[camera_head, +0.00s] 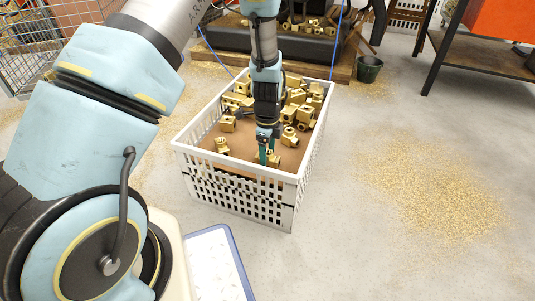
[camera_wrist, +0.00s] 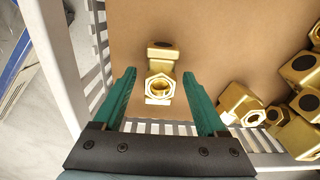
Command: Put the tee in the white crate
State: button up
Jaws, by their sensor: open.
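The white crate (camera_head: 240,179) stands on the floor with brass fittings lying on its brown bottom. My gripper (camera_head: 267,158) is inside the crate near its front wall, pointing down. In the wrist view, my gripper (camera_wrist: 159,75) has its two green fingers spread apart. A brass fitting that looks like a tee (camera_wrist: 161,62) lies between and just beyond them, one hexagonal opening facing the camera. No contact with the fingers shows. In the head view this fitting (camera_head: 274,157) is partly hidden by the fingers.
Several other brass fittings (camera_head: 296,102) are heaped toward the back and right of the crate. One fitting (camera_head: 222,145) lies apart at the left. The crate walls stand close around my gripper.

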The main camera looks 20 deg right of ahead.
notch_tip(320, 180, up, 12)
jog(key=p, duration=0.5)
jog(key=shift+r, duration=0.15)
jog(key=w+a+r+n, duration=0.1)
jog(key=a+r+n, duration=0.35)
jog(key=a, duration=0.25)
jog(key=w+a+r+n, duration=0.2)
jog(key=a+r+n, duration=0.2)
jog(key=a+n, duration=0.25)
jog(key=s+a+r+n, duration=0.3)
jog(key=a+n, duration=0.4)
jog(key=a, duration=0.1)
jog(key=s+a+r+n+t, duration=0.1)
jog(key=s+a+r+n, duration=0.3)
jog(key=a+n, duration=0.3)
jog(key=shift+a+t, duration=0.3)
jog(key=shift+a, duration=0.7)
jog(key=shift+r, duration=0.15)
